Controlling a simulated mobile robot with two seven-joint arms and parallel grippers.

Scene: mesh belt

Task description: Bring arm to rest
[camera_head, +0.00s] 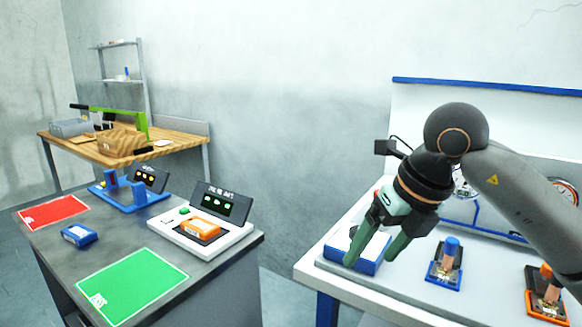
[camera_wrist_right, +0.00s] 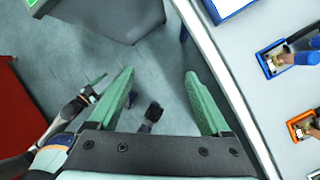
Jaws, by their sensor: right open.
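My right gripper (camera_head: 371,262) is open and empty, with its green fingers pointing down in front of the blue and white box on the white table. The left arm does not show in the head view.
The white table (camera_head: 309,270) holds a blue and white box (camera_head: 369,266), a blue fixture (camera_head: 445,270) and an orange fixture (camera_head: 546,300). The grey table (camera_head: 150,236) at left has red (camera_head: 52,212) and green (camera_head: 130,284) mats, a blue device (camera_head: 80,235) and an orange device (camera_head: 200,229) on a tester.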

